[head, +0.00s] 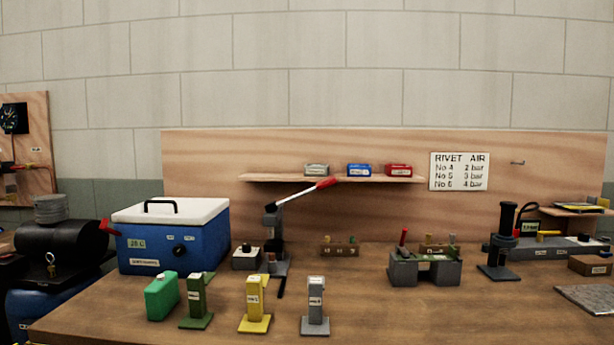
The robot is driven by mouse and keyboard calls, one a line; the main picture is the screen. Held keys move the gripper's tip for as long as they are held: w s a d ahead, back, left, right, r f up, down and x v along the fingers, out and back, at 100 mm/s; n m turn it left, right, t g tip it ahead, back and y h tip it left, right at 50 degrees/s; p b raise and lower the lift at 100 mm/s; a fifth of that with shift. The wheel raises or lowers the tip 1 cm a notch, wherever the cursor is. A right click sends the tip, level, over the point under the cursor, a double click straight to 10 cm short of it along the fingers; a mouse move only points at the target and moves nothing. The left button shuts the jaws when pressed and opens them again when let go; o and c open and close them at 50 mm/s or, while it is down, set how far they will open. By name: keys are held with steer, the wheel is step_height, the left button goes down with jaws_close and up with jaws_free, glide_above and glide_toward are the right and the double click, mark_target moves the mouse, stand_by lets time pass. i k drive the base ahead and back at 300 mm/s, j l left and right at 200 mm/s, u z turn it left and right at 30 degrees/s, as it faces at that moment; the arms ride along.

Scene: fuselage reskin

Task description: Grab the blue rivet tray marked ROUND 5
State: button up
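A small blue tray (359,170) with a pale label sits on a narrow wooden shelf (270,178) fixed to the back board. The writing on its label is too small to read. A grey tray (316,169) stands to its left and a red tray (398,170) to its right, with small gaps between them. My gripper is not in view.
Below the shelf, a lever tool (273,225) raises its red-tipped handle (326,183) close to the shelf's front. A blue cooler (173,250) stands left. Green, yellow (254,300) and grey (315,306) stands line the front. Bench space at front right is clear.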

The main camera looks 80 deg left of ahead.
mark_target(353, 170)
steer(key=u, duration=2)
steer(key=i+u, duration=0.5)
steer(key=u, duration=0.2)
steer(key=i+u, duration=0.35)
steer(key=k+l, duration=0.15)
steer(key=k, duration=0.85)
steer(key=j+z, duration=0.25)
steer(key=j, duration=0.65)
steer(key=k, duration=0.05)
